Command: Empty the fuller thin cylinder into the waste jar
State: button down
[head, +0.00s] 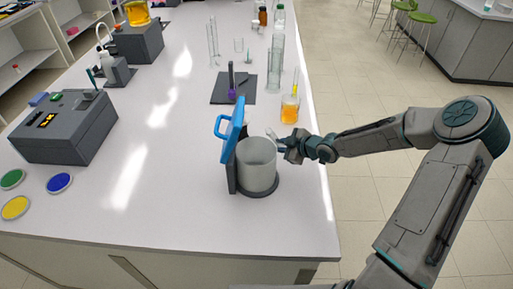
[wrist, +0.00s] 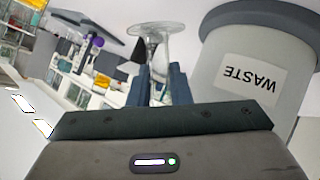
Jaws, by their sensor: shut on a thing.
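The waste jar (head: 257,168) stands on a dark round base at the near right part of the bench. Its blue lid (head: 233,128) is swung up on the left side. My gripper (head: 283,146) is just right of the jar's upper part. In the wrist view the fingers (wrist: 160,85) are shut on a clear glass piece with a flared round end (wrist: 162,30), likely a thin cylinder. Most of it and its contents are hard to make out. The jar (wrist: 245,75) with its inverted WASTE label is beside it. Clear tall glassware (head: 213,45) stands farther back.
A glass with orange liquid (head: 290,110) stands behind my gripper near the right edge. A tall clear cylinder (head: 275,68) and a dark mat (head: 246,97) with a purple-based item (head: 231,82) are beyond. A grey instrument (head: 65,127) is left; the bench between is clear.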

jog(key=shift+f+m+y, duration=0.2)
jog(key=shift+m+y, duration=0.1)
jog(key=shift+w+d, duration=0.15)
jog(key=shift+f+m+g+y+b, duration=0.1)
jog(key=shift+m+g+y+b, duration=0.3)
jog(key=shift+m, duration=0.1)
jog(key=shift+m+y+p, duration=0.3)
jog(key=shift+f+m+y, duration=0.1)
jog(key=shift+m+y, duration=0.2)
jog(key=shift+m, duration=0.1)
jog(key=shift+m+g+y, duration=0.3)
jog(key=shift+g, duration=0.1)
